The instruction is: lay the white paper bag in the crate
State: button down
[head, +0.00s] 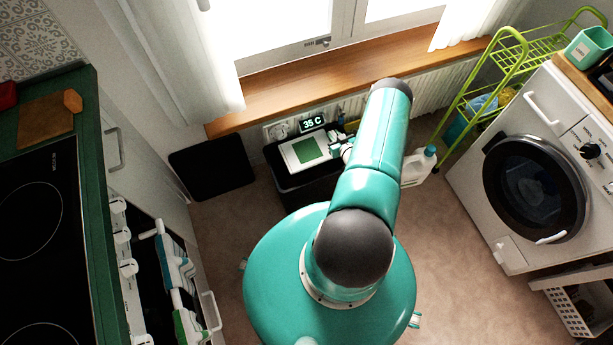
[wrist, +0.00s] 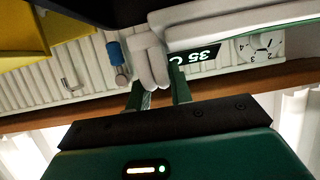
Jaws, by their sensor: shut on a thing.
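The white paper bag (head: 301,162), flat with a green square on its face, is at or just above the dark box-like crate (head: 292,200) below the window. I cannot tell whether it rests on the crate. My gripper (head: 341,149) is at the bag's right end, partly hidden by my teal arm. In the wrist view my gripper (wrist: 159,95) is shut on a white, rounded, handle-like part of the bag (wrist: 150,62). The bag's pale body (wrist: 235,22) extends to the upper right there. The crate's inside is mostly hidden.
A display reading 35 C (head: 312,122) and a radiator (head: 440,95) stand behind the crate, under a wooden sill (head: 320,88). A black panel (head: 212,166) lies left. A white jug (head: 419,167), green rack (head: 510,60) and washing machine (head: 535,160) stand right.

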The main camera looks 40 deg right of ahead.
jog(key=c, duration=1.2)
grip_release()
jog(key=shift+o, duration=0.2)
jog(key=v, duration=1.3)
jog(key=shift+s+r, duration=0.25)
jog(key=shift+s, duration=0.05)
jog(key=shift+a, duration=0.1)
